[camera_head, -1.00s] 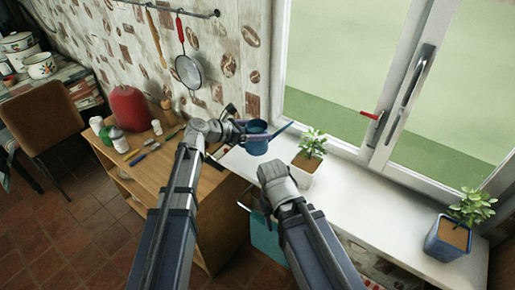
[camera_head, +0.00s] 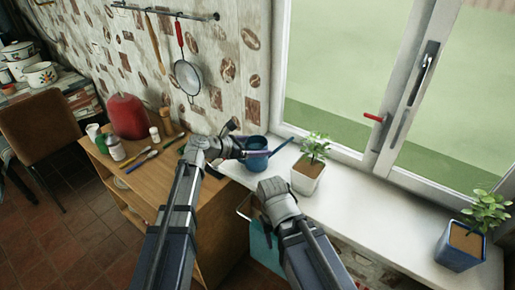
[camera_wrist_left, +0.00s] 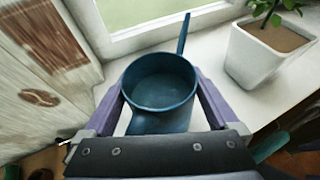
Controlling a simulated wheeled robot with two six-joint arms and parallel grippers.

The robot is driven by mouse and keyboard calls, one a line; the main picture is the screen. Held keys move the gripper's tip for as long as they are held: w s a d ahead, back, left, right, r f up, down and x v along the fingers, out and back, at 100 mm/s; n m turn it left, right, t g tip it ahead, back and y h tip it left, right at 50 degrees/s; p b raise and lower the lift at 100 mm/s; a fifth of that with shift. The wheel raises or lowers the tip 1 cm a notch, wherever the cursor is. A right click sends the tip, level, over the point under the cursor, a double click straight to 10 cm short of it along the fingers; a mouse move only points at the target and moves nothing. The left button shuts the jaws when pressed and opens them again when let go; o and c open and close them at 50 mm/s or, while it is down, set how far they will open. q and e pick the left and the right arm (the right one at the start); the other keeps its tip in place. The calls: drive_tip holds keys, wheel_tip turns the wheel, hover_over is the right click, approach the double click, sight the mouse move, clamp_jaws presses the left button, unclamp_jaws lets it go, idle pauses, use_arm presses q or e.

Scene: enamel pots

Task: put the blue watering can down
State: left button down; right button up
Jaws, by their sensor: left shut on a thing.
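The blue watering can (camera_head: 255,158) is upright at the left end of the white windowsill (camera_head: 375,200), left of a potted plant. My left gripper (camera_head: 242,153) is shut on it. In the left wrist view the can (camera_wrist_left: 160,90) sits between the two purple fingers of my left gripper (camera_wrist_left: 162,105), its spout pointing away toward the window. Its underside is hidden, so I cannot tell whether it touches the sill. My right gripper (camera_head: 275,190) is in front of the sill; its fingers are hidden behind its own wrist.
A plant in a white pot (camera_head: 307,178) stands close to the can's right. A plant in a blue pot (camera_head: 460,245) is at the far right; the sill between them is clear. A wooden cabinet (camera_head: 150,178) with jars is left. A teal container (camera_head: 266,245) is below my right gripper.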

use_arm(q)
drive_tip(key=shift+f, duration=0.15)
unclamp_jaws()
drive_tip(key=shift+r, duration=0.3)
drive_tip(key=p+v, duration=0.4)
drive_tip(key=v, duration=0.8)
